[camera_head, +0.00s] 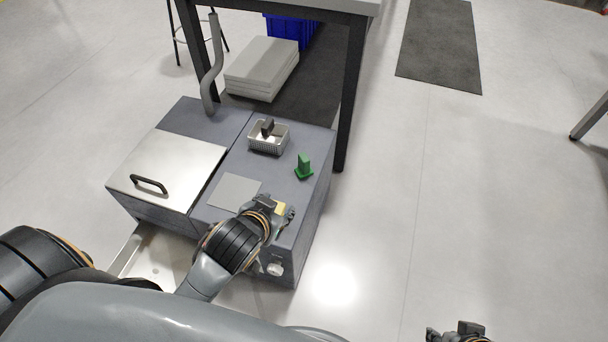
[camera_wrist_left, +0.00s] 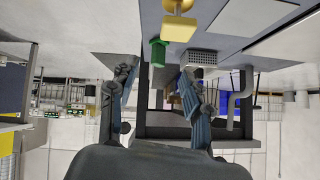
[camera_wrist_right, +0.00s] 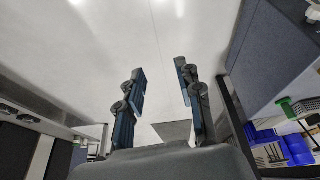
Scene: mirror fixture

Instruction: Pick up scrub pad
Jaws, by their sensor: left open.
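A small yellow block-shaped item (camera_head: 280,208) lies on the grey cabinet top (camera_head: 225,160), beside my left gripper (camera_head: 272,204), which partly hides it. In the left wrist view the yellow item (camera_wrist_left: 178,27) shows a narrower upper part on a wider base. It lies outside the gap between the open, empty left fingers (camera_wrist_left: 158,78). A green item (camera_head: 304,167) with a flat base and raised block stands further back; it also shows in the left wrist view (camera_wrist_left: 158,52). I cannot tell which item is the scrub pad. My right gripper (camera_head: 460,332) is open and empty, away at the right (camera_wrist_right: 160,75).
A flat grey plate (camera_head: 234,192) and a metal lid with a handle (camera_head: 149,184) are at left. A grey curved pipe (camera_head: 212,65) and a table leg (camera_head: 351,95) rise behind.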

